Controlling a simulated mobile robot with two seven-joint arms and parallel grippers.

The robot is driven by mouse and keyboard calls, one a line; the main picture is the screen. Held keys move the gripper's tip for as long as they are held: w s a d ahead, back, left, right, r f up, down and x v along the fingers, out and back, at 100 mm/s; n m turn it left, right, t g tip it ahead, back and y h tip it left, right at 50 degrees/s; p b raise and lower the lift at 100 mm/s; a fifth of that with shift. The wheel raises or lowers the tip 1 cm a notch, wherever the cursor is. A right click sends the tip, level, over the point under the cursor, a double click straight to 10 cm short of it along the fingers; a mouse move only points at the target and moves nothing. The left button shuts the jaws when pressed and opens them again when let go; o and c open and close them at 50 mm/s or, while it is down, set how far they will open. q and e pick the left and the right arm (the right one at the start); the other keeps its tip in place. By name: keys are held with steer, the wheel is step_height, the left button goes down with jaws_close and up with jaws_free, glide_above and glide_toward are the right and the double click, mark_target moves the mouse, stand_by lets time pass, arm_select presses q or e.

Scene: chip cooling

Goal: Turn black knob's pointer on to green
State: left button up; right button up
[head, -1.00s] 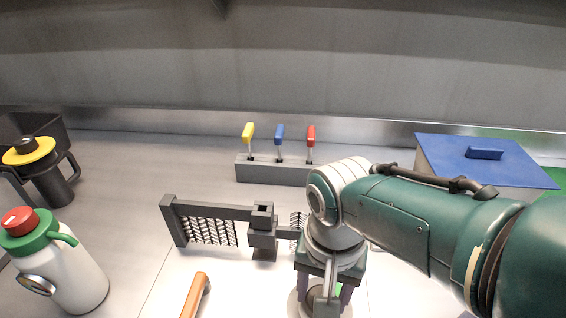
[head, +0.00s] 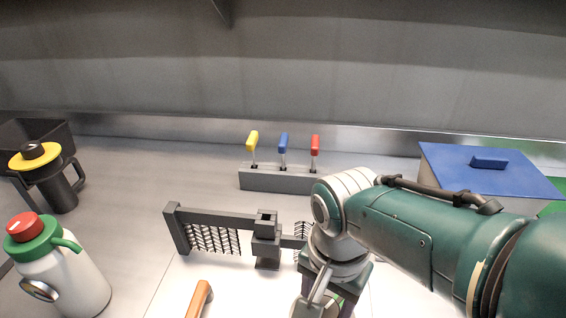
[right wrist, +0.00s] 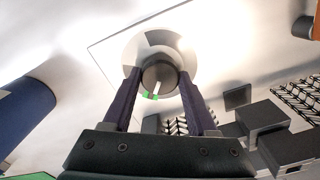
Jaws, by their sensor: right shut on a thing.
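In the right wrist view the black knob (right wrist: 160,74) sits on a round pale dial (right wrist: 183,43). My right gripper (right wrist: 159,80) is shut on the knob, one dark finger on each side. The knob's white pointer (right wrist: 156,88) points down toward a small green mark (right wrist: 149,96), and its end appears to meet that mark. A grey sector shows on the dial's far side. In the head view my right gripper (head: 328,293) points down, and its wrist hides the knob. My left gripper is not in view.
A dark grey frame with mesh (head: 215,238) stands left of my right arm. A grey block with yellow, blue and red levers (head: 278,180) is behind. A blue-lidded box (head: 490,165) is right. A white bottle (head: 75,285) and a yellow-topped dark jug (head: 58,185) are left.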

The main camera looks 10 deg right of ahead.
mark_target(326, 310)
steer(key=o, duration=1.4)
steer(key=shift+r, duration=0.15)
step_height(326, 310, up, 8)
steer(key=p, duration=0.6)
steer(key=shift+r+p, duration=0.2)
steer(key=shift+p, duration=0.2)
steer(key=shift+r, duration=0.65)
steer(key=shift+d, duration=0.1)
